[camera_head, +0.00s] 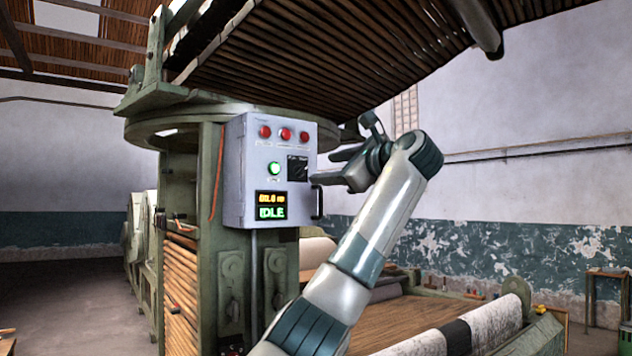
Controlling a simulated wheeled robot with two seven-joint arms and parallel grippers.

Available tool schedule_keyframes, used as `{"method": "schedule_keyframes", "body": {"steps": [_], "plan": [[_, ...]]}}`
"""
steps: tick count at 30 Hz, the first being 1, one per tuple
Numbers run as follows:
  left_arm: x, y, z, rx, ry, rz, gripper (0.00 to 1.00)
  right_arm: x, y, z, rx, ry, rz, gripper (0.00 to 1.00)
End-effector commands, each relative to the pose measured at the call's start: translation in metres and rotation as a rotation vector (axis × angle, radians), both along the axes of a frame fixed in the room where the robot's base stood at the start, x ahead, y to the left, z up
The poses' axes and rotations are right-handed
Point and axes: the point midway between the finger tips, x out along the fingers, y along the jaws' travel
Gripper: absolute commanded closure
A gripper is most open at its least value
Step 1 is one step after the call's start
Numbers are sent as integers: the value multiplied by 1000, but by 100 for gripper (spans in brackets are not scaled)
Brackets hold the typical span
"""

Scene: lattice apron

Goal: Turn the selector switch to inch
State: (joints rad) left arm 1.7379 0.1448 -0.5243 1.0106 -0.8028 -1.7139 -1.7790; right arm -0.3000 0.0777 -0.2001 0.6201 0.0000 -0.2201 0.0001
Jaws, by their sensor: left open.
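The selector switch (297,168) is a small black square unit on the right side of the grey control box (262,190). The lettering on and around it is too small to read, and I cannot tell which way its knob points. My left gripper (326,168) is open and empty, just to the right of the switch. Its fingers point left toward the box face. A small gap seems to show between the fingertips and the switch. My right gripper is not in view.
Three red buttons (285,134) sit above the switch, and a lit green button (274,168) is left of it. A display (271,212) below reads IDLE. A black handle (317,203) is on the box's right edge. A slatted apron (330,60) slopes overhead.

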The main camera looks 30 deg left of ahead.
Motion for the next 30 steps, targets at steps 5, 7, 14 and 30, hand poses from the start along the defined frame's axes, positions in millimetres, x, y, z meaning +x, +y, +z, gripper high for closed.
{"method": "schedule_keyframes", "body": {"steps": [5, 7, 14, 30], "plan": [[-14, -35, -4, 0, -1, -2, 50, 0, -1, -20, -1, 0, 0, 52], [-18, -46, -3, 1, 0, -2, 50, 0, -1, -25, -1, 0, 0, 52], [-28, -69, -1, 0, 1, 0, 50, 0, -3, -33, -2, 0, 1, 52], [-30, -74, 0, 0, 2, 1, 50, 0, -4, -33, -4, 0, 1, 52]]}}
